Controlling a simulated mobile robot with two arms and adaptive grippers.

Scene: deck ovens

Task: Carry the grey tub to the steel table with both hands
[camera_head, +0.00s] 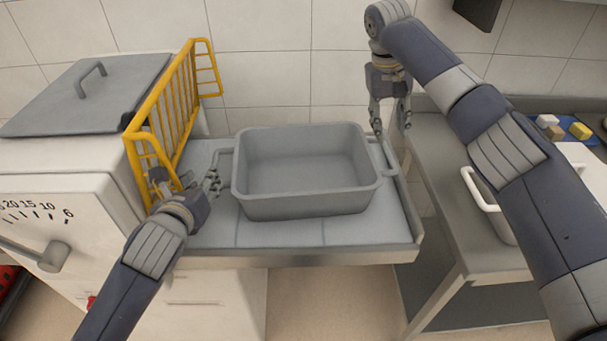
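The grey tub (300,206) is empty and sits upright on a grey-topped surface (280,235) in the middle of the view. It has a handle on its left end (225,168) and one on its right end (387,162). My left gripper (187,184) is open beside the left handle, with one finger close to it; I cannot tell whether they touch. My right gripper (391,121) is open, points down and hangs over the right handle, apart from it. A grey steel table (437,170) stands to the right of the tub.
A yellow guard rail (160,120) rises close to my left gripper, beside a white machine with a grey lid (85,95). A white-handled container (490,205) and a blue tray with small blocks (565,128) are on the right. The steel table's left part is bare.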

